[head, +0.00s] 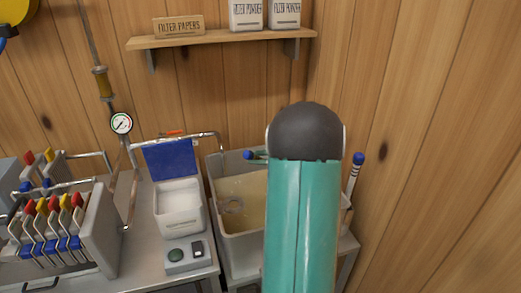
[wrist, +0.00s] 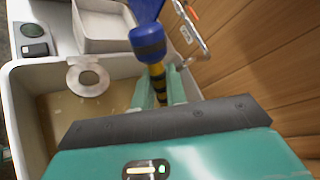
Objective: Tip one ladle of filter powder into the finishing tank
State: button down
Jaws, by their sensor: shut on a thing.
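The finishing tank (head: 222,168) is a grey open tank holding amber liquid; it also fills the left of the wrist view (wrist: 18,110). My gripper (wrist: 160,88) is over the tank, its pale green fingers shut on a ladle handle (wrist: 150,45) with a blue knob and yellow and black bands. The knob (head: 249,155) shows left of my arm in the head view. The ladle's bowl is hidden, so I cannot tell whether it holds powder. The filter powder bin (head: 180,228), with white powder and a raised blue lid (head: 168,159), stands left of the tank.
A ring-shaped fitting (wrist: 88,77) sits inside the tank. A rod with a blue knob (head: 357,160) stands at the tank's right. A filter press (head: 100,230) and a small scale (head: 188,257) are at left. Wooden wall closes the back and right, with a shelf (head: 220,39) above.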

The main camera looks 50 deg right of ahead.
jog(key=a+f+n+h, duration=0.3)
jog(key=f+n, duration=0.1)
jog(key=f, duration=0.3)
jog(key=shift+f+n+g+h, duration=0.25)
jog(key=shift+n+g+h, duration=0.15)
jog(key=shift+w+a+r, duration=0.1)
jog(key=shift+r, duration=0.05)
dwell(0.6)
